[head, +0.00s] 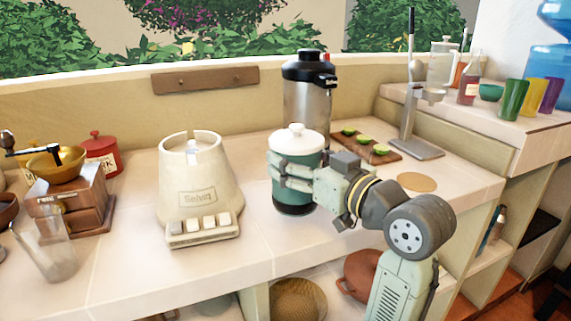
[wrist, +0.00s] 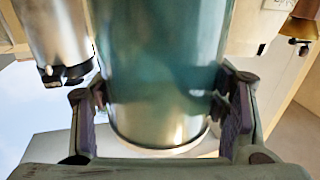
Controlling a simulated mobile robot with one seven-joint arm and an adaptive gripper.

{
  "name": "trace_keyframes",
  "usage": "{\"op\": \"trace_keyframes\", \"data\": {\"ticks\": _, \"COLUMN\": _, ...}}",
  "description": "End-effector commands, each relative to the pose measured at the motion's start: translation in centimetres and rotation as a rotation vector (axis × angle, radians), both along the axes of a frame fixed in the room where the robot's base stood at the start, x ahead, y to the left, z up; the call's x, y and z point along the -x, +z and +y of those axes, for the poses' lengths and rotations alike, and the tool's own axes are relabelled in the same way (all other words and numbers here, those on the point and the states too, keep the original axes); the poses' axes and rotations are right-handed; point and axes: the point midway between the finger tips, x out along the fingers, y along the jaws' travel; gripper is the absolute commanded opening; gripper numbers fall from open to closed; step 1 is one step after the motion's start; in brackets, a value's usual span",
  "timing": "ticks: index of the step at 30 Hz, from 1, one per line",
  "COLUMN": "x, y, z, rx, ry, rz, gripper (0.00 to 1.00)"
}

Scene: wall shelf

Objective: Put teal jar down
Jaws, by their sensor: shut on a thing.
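The teal jar (head: 299,185) has a white lid with a knob and a dark base. It stands upright over the tiled counter (head: 130,275), right of the blender base. My gripper (head: 288,178) comes from the right and is shut around the jar's middle. In the wrist view, the jar (wrist: 165,65) fills the space between the two fingers (wrist: 163,115). I cannot tell whether the jar's base touches the counter.
The cream blender base (head: 198,190) stands to the left. A steel dispenser (head: 307,95) is close behind the jar. A wooden board (head: 365,148) with green slices lies behind my gripper. A round tan coaster (head: 417,182) lies to the right. Counter in front is clear.

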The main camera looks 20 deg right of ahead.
Motion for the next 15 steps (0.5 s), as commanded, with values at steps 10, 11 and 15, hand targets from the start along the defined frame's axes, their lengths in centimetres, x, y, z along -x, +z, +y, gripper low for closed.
{"op": "trace_keyframes", "data": {"ticks": 10, "x": -4.5, "y": -0.4, "z": 0.7, "rx": -0.001, "ry": -0.001, "rz": -0.002, "gripper": 0.06}}
{"op": "trace_keyframes", "data": {"ticks": 11, "x": -4.6, "y": -0.6, "z": 0.7, "rx": -0.002, "ry": -0.001, "rz": -0.002, "gripper": 0.06}}
{"op": "trace_keyframes", "data": {"ticks": 15, "x": -4.5, "y": -2.3, "z": 0.6, "rx": -0.004, "ry": -0.002, "rz": 0.0, "gripper": 0.06}}
